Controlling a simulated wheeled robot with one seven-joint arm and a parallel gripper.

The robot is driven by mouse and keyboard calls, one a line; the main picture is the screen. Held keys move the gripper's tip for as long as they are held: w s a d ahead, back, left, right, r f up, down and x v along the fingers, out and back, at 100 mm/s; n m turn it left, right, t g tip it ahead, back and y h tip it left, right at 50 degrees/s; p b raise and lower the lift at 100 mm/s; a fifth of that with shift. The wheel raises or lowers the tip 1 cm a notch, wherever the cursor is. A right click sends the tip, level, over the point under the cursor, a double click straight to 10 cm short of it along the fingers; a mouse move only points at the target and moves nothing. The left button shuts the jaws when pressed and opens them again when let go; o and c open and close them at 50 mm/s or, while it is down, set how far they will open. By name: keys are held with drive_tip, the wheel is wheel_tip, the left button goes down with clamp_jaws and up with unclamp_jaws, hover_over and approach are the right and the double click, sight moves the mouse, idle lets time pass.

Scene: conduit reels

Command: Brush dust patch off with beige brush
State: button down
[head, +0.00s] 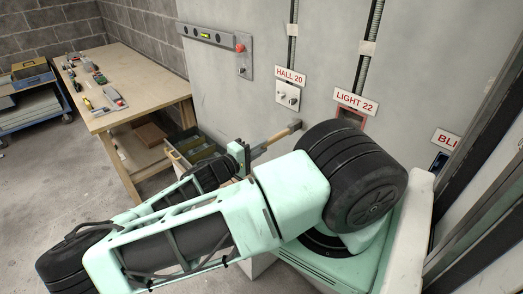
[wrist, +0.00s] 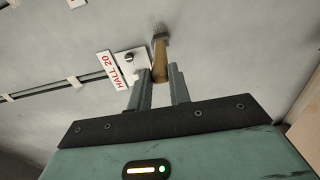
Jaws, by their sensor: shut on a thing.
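My gripper (wrist: 158,88) is shut on the beige brush (wrist: 160,62), which sticks out between the two grey fingers toward the wall. A small grey-brown smudge shows at the brush tip in the wrist view. In the head view no dust patch can be made out, and my arm hides part of the wall.
The HALL 20 switch box (head: 287,95) is right beside the brush tip. The LIGHT 22 opening (head: 351,116) has a red frame. A wooden workbench (head: 140,93) with tools stands left, and an open bin (head: 195,147) is below.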

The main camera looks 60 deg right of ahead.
drive_tip(key=shift+w+d+b, duration=0.5)
drive_tip(key=shift+w+b, duration=0.15)
drive_tip(key=shift+w, duration=1.75)
drive_tip(key=s+a+p, duration=0.1)
drive_tip(key=s+a, duration=0.1)
drive_tip(key=s, duration=0.8)
drive_tip(key=shift+s+a+p, duration=0.2)
drive_tip(key=shift+s+p, duration=0.1)
drive_tip(key=shift+s, duration=0.1)
drive_tip(key=shift+a, duration=0.1)
drive_tip(key=b+v, duration=0.1)
drive_tip(key=v, duration=0.8)
drive_tip(key=shift+w, duration=0.1)
idle(0.3)
